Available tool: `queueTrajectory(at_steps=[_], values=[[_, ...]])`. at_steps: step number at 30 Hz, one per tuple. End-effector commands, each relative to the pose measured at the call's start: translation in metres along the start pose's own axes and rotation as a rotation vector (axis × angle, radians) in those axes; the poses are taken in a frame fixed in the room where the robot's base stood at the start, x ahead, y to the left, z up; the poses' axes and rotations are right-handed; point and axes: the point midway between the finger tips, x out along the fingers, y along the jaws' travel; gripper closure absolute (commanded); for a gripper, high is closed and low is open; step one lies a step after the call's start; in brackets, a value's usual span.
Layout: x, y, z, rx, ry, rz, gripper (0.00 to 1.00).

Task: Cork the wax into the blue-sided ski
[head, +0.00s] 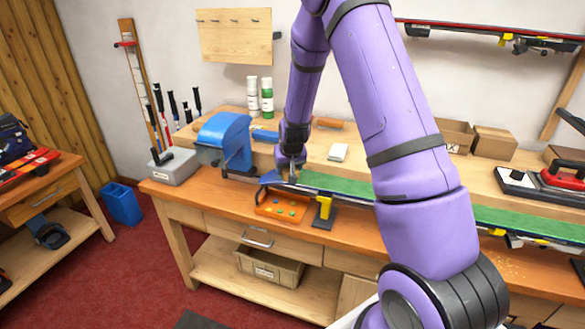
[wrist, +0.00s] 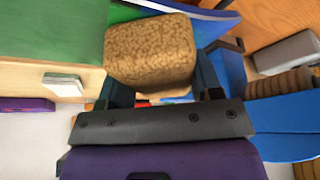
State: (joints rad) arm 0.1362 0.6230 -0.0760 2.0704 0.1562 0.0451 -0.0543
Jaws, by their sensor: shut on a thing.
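A brown speckled cork block (wrist: 150,48) sits between the two fingers of my gripper (wrist: 160,82) in the wrist view, and the gripper is shut on it. In the head view my gripper (head: 291,170) is low over the left, tip end of the ski (head: 340,185), which lies along the bench with its green base up. Green surface (wrist: 50,30) and a blue strip show beside the cork in the wrist view. I cannot tell whether the cork touches the ski. My arm hides the ski's middle. Wax on the base cannot be made out.
A yellow-and-black ski support (head: 324,208) and an orange tray (head: 282,206) with coloured pieces are at the bench front. A blue vise-like machine (head: 226,138) stands left of my gripper. Bottles (head: 266,98), a white pad (head: 338,152) and a red-handled iron (head: 563,176) are farther back or right.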

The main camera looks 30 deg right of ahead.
Motion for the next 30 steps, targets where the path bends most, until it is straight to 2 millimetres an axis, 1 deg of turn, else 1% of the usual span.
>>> queueTrajectory(at_steps=[6, 11, 14, 27, 30], values=[[0.005, -0.014, -0.009, -0.001, 0.001, 0.000, 0.60], [0.007, -0.018, -0.011, 0.001, 0.000, 0.000, 0.60], [0.006, -0.015, -0.009, 0.001, 0.000, 0.001, 0.60], [-0.001, 0.010, 0.007, 0.003, -0.002, 0.002, 0.60], [-0.002, 0.012, 0.009, 0.002, -0.002, 0.001, 0.60]])
